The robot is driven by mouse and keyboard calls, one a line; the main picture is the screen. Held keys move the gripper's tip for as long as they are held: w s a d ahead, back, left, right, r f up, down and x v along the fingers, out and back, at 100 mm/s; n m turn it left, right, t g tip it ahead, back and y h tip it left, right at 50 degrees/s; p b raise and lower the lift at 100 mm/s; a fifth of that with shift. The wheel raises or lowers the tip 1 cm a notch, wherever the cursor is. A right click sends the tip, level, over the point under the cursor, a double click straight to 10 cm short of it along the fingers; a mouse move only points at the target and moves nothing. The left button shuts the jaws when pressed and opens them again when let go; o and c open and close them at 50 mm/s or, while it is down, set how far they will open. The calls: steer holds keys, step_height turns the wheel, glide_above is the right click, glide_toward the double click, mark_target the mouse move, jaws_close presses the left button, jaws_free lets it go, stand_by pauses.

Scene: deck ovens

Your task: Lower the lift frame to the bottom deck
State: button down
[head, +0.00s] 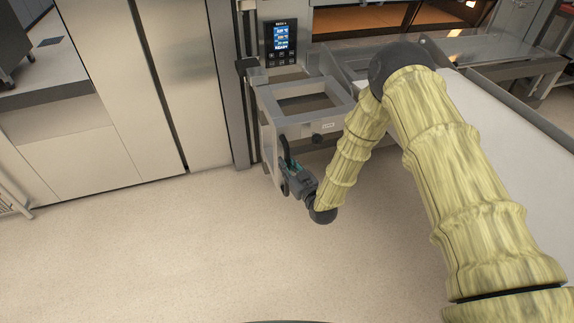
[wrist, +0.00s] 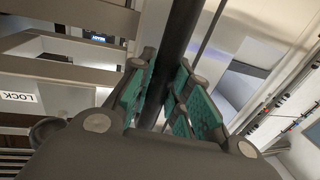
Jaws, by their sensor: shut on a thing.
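The metal lift frame (head: 336,122) stands beside the oven column, with a rectangular opening in its top. A dark knob (head: 317,138) and a small label sit on its front; in the wrist view the label (wrist: 18,97) reads LOCK, with the knob (wrist: 45,131) below it. My gripper (head: 289,166) is at the frame's lower left side, low above the floor. In the wrist view its green-padded fingers (wrist: 160,95) are shut around a black bar handle (wrist: 183,40). In the head view only a short part of the handle (head: 284,146) shows.
A control panel (head: 282,45) with a lit screen is mounted above the frame. A glowing oven deck (head: 360,20) is at the back. A pale loader belt (head: 500,135) fills the right, partly behind my arm. Steel cabinets (head: 110,80) stand left. The front floor (head: 170,250) is clear.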

steer(key=c, duration=1.3)
jaws_free()
steer(key=v, duration=1.2)
